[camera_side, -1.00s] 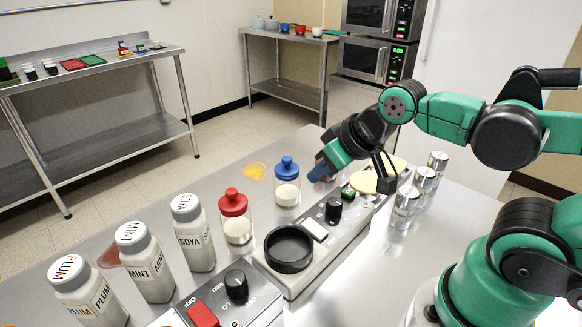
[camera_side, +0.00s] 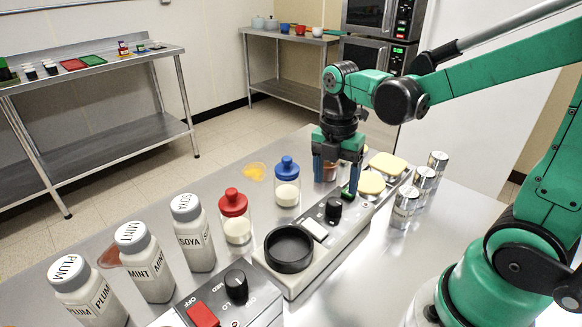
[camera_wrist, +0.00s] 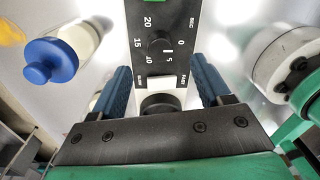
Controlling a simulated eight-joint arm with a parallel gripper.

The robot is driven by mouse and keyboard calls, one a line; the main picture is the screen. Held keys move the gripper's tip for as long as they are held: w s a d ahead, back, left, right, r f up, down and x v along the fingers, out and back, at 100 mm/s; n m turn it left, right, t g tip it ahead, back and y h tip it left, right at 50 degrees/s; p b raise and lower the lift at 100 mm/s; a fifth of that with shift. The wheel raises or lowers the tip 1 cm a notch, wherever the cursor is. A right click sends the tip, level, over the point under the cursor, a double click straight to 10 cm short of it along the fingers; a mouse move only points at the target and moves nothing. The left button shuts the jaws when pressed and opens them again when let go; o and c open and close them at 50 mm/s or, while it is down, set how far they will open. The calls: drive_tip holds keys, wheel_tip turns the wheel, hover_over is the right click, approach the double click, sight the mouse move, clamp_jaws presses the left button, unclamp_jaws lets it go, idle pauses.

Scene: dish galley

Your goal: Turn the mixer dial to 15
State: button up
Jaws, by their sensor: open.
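The mixer (camera_side: 311,262) is a long pale base with a grey top panel and a round black bowl (camera_side: 289,248) at its near end. Its black dial (camera_side: 334,209) stands upright on the panel and shows in the wrist view (camera_wrist: 159,42), ringed by the numbers 0, 5, 10, 15 and 20. A white mark on the dial appears to point between 0 and 5, closer to 5. My gripper (camera_side: 337,182) points down with its blue fingers apart and empty, above and beyond the dial. In the wrist view my gripper (camera_wrist: 161,66) has its fingers on either side of the panel.
A blue-lidded jar (camera_side: 287,183) and a red-lidded jar (camera_side: 235,217) stand left of the mixer. Yellow-topped items (camera_side: 371,184) and several metal cans (camera_side: 405,207) stand to its right. A second control box (camera_side: 222,305) and labelled bottles (camera_side: 192,235) are nearer.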

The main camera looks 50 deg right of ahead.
sight(334, 201)
drive_tip(key=shift+s+f, duration=0.1)
drive_tip(key=shift+f, duration=2.4)
clamp_jaws()
